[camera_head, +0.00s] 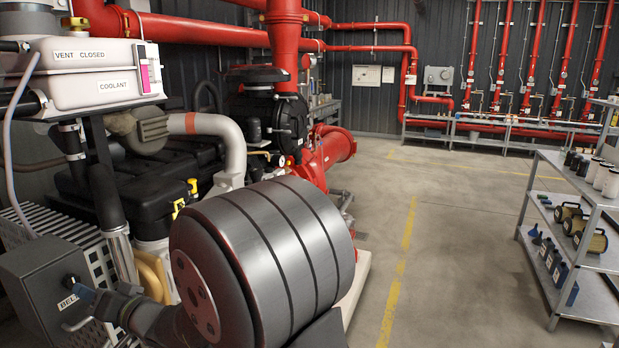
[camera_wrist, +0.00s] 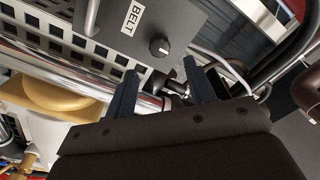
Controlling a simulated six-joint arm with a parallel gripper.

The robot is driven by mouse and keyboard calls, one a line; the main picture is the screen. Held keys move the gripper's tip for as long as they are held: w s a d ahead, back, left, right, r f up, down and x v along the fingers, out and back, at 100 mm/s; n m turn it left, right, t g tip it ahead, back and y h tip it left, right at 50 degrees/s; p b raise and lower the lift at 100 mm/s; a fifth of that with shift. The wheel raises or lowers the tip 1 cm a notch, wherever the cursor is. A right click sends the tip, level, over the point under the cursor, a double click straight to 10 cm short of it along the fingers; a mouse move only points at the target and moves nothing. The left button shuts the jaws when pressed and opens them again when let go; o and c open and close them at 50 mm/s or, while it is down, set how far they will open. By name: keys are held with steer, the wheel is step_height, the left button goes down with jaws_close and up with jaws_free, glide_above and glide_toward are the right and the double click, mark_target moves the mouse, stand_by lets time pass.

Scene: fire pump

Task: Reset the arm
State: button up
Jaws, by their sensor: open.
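My gripper (camera_wrist: 159,66) is open in the wrist view. Its two dark fingers stand apart, with nothing held between them. They point toward a dark grey control box (camera_wrist: 178,22) with a BELT label and a round black knob (camera_wrist: 159,46). The knob lies just beyond the fingertips, roughly between them; I see no contact. In the head view my gripper (camera_head: 96,300) is at the lower left, in front of the box (camera_head: 38,282). My large grey arm link hides part of the area behind it.
A perforated guard (camera_wrist: 62,38) and an ochre rounded part (camera_wrist: 55,97) lie close to the gripper. The engine with its white coolant tank (camera_head: 95,75) stands at the left. A shelf rack (camera_head: 575,220) stands at the right. The floor (camera_head: 450,230) between is clear.

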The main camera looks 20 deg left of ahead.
steer(key=a, duration=0.7)
steer(key=shift+a, duration=0.4)
steer(key=n, duration=0.3)
steer(key=shift+d+n, duration=0.1)
steer(key=shift+n, duration=0.2)
steer(key=n, duration=0.9)
steer(key=shift+s+n, duration=0.1)
steer(key=shift+n, duration=2.2)
